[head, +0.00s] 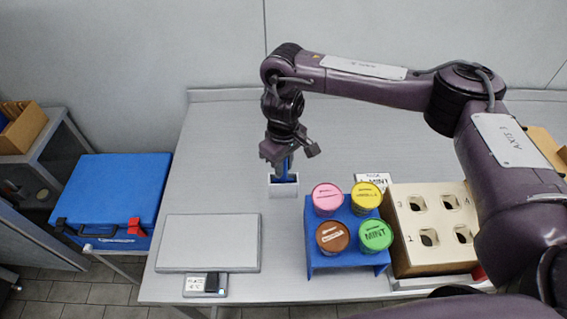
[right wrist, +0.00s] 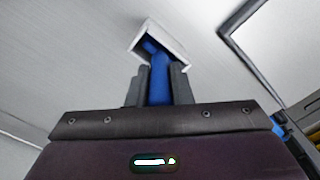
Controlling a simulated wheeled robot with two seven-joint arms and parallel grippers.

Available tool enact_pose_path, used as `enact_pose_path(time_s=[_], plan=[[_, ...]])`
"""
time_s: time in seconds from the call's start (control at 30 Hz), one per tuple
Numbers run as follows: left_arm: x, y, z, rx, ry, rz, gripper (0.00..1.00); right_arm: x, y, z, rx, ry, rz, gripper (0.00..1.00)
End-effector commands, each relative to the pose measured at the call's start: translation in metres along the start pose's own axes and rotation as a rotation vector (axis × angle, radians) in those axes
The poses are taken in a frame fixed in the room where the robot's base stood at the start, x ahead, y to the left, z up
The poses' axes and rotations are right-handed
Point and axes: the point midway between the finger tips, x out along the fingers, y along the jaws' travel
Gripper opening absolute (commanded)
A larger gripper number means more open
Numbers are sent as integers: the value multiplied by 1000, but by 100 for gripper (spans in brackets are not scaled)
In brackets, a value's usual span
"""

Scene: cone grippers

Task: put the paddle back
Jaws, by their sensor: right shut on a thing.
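A blue paddle (head: 284,167) hangs from my right gripper (head: 288,155), which is shut on its handle. In the right wrist view the gripper (right wrist: 158,85) has the blue handle (right wrist: 159,78) between its two fingers. The paddle's lower end is inside the mouth of a white square holder (head: 283,190) on the table. The holder's rim (right wrist: 180,45) also shows in the right wrist view, around the paddle's far end. Whether the paddle touches the holder's bottom is hidden. My left gripper is not in view.
A blue stand (head: 320,262) with several coloured tubs, one labelled MINT (head: 375,235), is right of the holder. A beige box with holes (head: 402,255) stands further right. A grey slab (head: 209,243) lies front left. The table's back left is clear.

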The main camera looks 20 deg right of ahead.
Motion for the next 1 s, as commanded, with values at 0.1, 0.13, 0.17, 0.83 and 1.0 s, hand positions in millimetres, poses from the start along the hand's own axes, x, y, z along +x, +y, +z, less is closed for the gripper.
enact_pose_path(time_s=[0.1,0.13,0.17,0.83,1.0], plan=[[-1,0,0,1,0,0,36,-1,0,0,0,0,0,0],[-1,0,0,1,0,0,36,-1,0,0,0,0,0,0],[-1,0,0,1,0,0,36,-1,0,0,0,0,0,0],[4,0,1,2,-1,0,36,10,0,0,1,0,-1,0],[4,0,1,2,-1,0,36,10,0,0,1,1,-1,35]])
